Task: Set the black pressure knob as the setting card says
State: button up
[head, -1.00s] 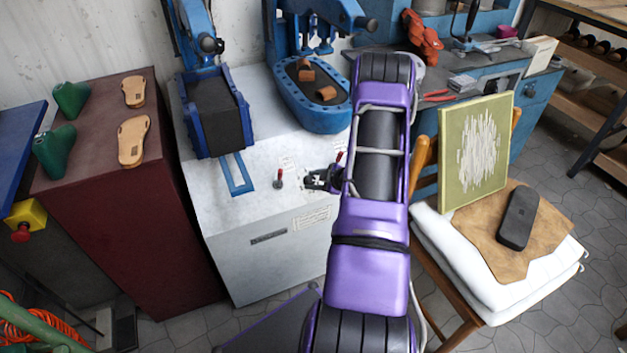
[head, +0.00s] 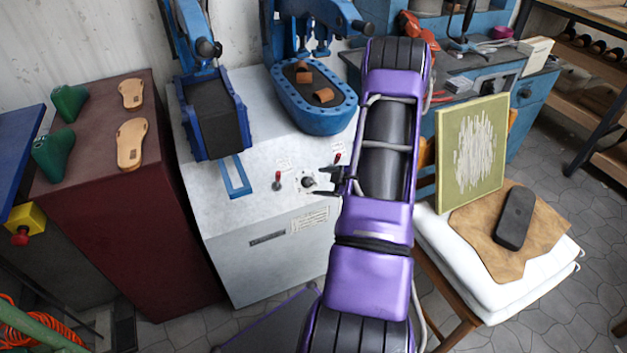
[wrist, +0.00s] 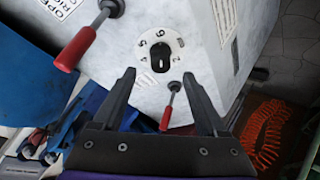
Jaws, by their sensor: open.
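The black pressure knob (head: 308,182) sits on a white numbered dial on top of the white machine cabinet. My gripper (head: 322,180) is open and empty, just right of the knob in the head view. In the wrist view, my gripper (wrist: 159,74) has its two fingers spread, with the knob seen between and beyond them. I cannot tell which printed label is the setting card.
Two red-handled levers flank the dial: the left one (head: 277,180) and the right one (head: 338,158). A blue oval tray (head: 318,121) stands behind. A padded chair (head: 500,298) is at right.

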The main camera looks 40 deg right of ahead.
jog(key=p+v, duration=0.1)
jog(key=v, duration=1)
jog(key=shift+s, duration=0.25)
jog(key=shift+r, duration=0.2)
